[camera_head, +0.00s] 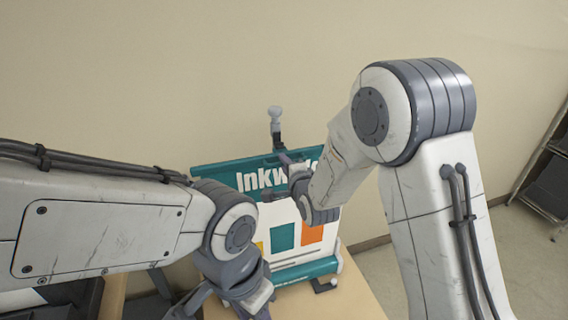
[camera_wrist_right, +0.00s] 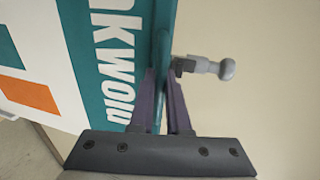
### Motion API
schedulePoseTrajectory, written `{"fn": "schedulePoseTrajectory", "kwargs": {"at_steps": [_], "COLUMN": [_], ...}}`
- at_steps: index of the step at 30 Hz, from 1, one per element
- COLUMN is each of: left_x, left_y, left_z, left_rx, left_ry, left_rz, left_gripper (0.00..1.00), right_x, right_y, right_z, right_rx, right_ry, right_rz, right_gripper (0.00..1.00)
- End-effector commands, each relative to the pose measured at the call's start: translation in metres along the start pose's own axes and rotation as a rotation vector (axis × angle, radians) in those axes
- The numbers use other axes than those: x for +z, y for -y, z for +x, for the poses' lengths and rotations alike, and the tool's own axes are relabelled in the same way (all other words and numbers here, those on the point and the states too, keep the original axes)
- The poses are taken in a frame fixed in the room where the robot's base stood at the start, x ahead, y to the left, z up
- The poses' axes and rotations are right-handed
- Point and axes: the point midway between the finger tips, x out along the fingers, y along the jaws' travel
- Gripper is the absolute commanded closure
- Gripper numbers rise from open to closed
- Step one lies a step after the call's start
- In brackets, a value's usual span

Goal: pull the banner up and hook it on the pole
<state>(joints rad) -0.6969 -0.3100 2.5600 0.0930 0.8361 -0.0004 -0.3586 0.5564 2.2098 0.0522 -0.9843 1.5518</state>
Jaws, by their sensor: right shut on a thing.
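The banner (camera_head: 283,238) stands behind my arms, with a teal top band lettered "Inkwo…", a white body and coloured squares. Its teal top rail (camera_wrist_right: 164,38) runs between the purple fingers of my right gripper (camera_wrist_right: 163,105), which are shut on it. In the head view the right gripper (camera_head: 284,160) is at the top rail, partly hidden by my arm. The grey pole top with a round knob (camera_head: 275,113) rises just above the rail; the knob (camera_wrist_right: 227,69) shows beside the rail in the wrist view. My left gripper (camera_head: 262,310) is cut off at the bottom edge.
The banner's teal base (camera_head: 292,272) with dark feet stands on a light wooden surface (camera_head: 350,298). A plain beige wall is close behind. A metal rack (camera_head: 545,185) stands at the far right, with open floor before it.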

Motion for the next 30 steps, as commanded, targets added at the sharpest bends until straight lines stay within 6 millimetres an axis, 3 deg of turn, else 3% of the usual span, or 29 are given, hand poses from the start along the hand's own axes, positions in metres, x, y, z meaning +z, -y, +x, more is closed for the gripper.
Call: {"fn": "schedulePoseTrajectory", "kwargs": {"at_steps": [6,13,14,15,16,25,30], "left_x": [0.0,0.0,0.0,0.0,0.0,0.0,0.001], "left_y": [0.0,0.0,0.0,0.0,0.0,0.0,0.001], "left_z": [0.0,0.0,0.0,0.0,0.0,0.001,0.009], "left_rx": [0.0,0.0,0.0,0.0,0.0,0.0,0.0], "left_ry": [0.0,0.0,0.0,0.0,0.0,0.0,0.0], "left_rz": [0.0,0.0,0.0,0.0,0.0,0.0,0.0], "left_gripper": [0.56,0.56,0.56,0.56,0.56,0.56,0.56], "right_x": [0.0,0.0,0.0,0.0,0.0,0.0,0.0], "right_y": [0.023,0.023,0.023,0.023,0.023,0.024,0.022], "right_z": [-0.005,-0.005,-0.005,-0.005,-0.005,-0.006,-0.024], "right_rx": [-0.008,-0.008,-0.008,-0.008,-0.008,-0.01,-0.011], "right_ry": [0.001,0.001,0.001,0.001,0.001,0.001,0.001], "right_rz": [0.0,0.0,0.0,0.0,0.0,0.0,0.0], "right_gripper": [1.0,1.0,0.74,0.59,0.55,0.55,0.55]}}
